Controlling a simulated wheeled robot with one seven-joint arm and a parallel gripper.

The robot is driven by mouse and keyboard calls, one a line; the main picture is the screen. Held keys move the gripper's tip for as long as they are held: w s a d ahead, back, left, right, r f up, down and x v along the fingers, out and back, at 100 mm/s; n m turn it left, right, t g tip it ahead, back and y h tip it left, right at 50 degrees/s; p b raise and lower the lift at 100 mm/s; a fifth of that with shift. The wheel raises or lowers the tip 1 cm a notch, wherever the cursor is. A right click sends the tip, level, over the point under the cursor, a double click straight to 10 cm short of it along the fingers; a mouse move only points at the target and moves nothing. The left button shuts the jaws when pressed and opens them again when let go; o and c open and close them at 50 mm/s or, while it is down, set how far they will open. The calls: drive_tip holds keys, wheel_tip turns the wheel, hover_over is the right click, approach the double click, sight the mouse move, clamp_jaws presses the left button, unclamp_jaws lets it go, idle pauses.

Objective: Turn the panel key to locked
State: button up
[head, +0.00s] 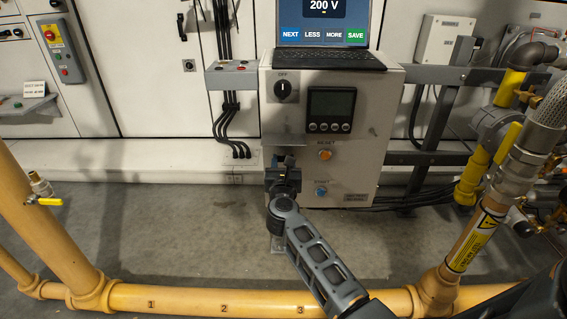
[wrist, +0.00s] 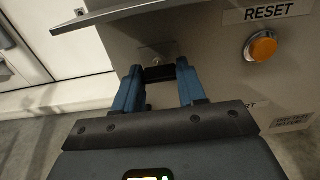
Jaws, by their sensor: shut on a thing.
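The RESET button (wrist: 262,46) is right of my fingers, and a metal ledge (wrist: 110,15) juts out above them. Higher on the box are a black OFF knob (head: 286,91), a display (head: 331,109) and a laptop (head: 322,30). A blue START button (head: 321,190) is lower right. A yellow pipe (head: 180,298) crosses the front.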

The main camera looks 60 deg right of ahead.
drive_tip(key=shift+p, duration=0.3)
drive_tip(key=n+p, duration=0.1)
drive_tip(key=n, duration=0.1)
drive_tip(key=n+p, duration=0.1)
drive_tip(key=p, duration=0.1)
drive_tip(key=shift+r+n, duration=0.2)
drive_tip(key=shift+n, duration=0.2)
drive_tip(key=n+p, duration=0.3)
drive_tip(key=n, duration=0.2)
drive_tip(key=shift+p, duration=0.4)
drive_tip(key=n+p, duration=0.2)
drive_tip(key=n, duration=0.3)
drive_tip(key=shift+f+p, duration=0.1)
drive_tip(key=shift+p, duration=0.25)
drive_tip(key=shift+f+n+p, duration=0.1)
drive_tip(key=shift+n+p, duration=0.85)
drive_tip(key=shift+n, duration=1.05)
drive_tip(key=o, duration=1.1)
drive_tip(key=shift+c, duration=0.2)
